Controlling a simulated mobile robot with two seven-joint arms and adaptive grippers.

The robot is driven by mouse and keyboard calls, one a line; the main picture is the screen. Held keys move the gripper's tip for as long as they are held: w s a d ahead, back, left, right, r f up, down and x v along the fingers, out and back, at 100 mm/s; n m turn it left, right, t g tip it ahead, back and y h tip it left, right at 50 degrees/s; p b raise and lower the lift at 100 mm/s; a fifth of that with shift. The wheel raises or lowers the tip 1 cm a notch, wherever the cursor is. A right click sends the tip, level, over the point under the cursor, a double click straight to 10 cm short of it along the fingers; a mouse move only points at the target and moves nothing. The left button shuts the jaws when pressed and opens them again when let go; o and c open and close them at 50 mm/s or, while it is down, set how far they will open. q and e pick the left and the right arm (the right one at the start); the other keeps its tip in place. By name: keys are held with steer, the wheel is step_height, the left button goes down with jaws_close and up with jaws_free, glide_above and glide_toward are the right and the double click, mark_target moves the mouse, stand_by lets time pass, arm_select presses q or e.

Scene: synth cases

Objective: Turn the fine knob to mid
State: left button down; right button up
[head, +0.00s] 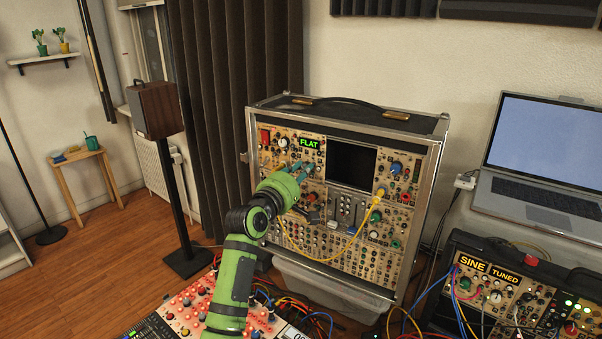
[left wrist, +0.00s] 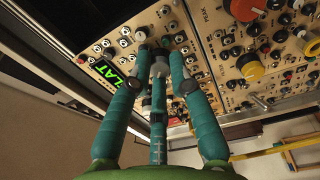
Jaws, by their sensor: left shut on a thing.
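The upright synth case (head: 440,180) stands at the centre, its panel full of knobs and sockets. A green display reading FLAT (head: 309,143) is at its upper left; it also shows in the left wrist view (left wrist: 108,72). My left gripper (head: 300,168) reaches the panel just below this display. In the left wrist view its teal fingers (left wrist: 160,62) are closed around a small pale grey knob (left wrist: 159,69), the fine knob by its place beside the display. The fingers hide most of the knob, and I cannot read its label or pointer. My right gripper is not in view.
A yellow cable (head: 352,240) loops across the panel to the right of my left arm. A lower case with SINE and TUNED displays (head: 487,271) stands at the right, below a laptop (head: 545,160). A red-knobbed panel (head: 185,310) lies under my left arm.

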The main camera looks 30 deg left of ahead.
arm_select(q)
steer(key=shift+a+r+m+h+b, duration=0.1)
steer(key=shift+m+h+b, duration=0.1)
steer(key=shift+m, duration=2.3)
steer(key=shift+r+m+h+b, duration=0.1)
steer(key=shift+m+b, duration=0.1)
steer(key=shift+m, duration=2.3)
steer(key=c, duration=1.1)
jaws_free()
steer(key=shift+c, duration=0.2)
steer(key=shift+f, duration=0.1)
steer(key=s, duration=1.2)
steer(key=shift+d+f, duration=0.35)
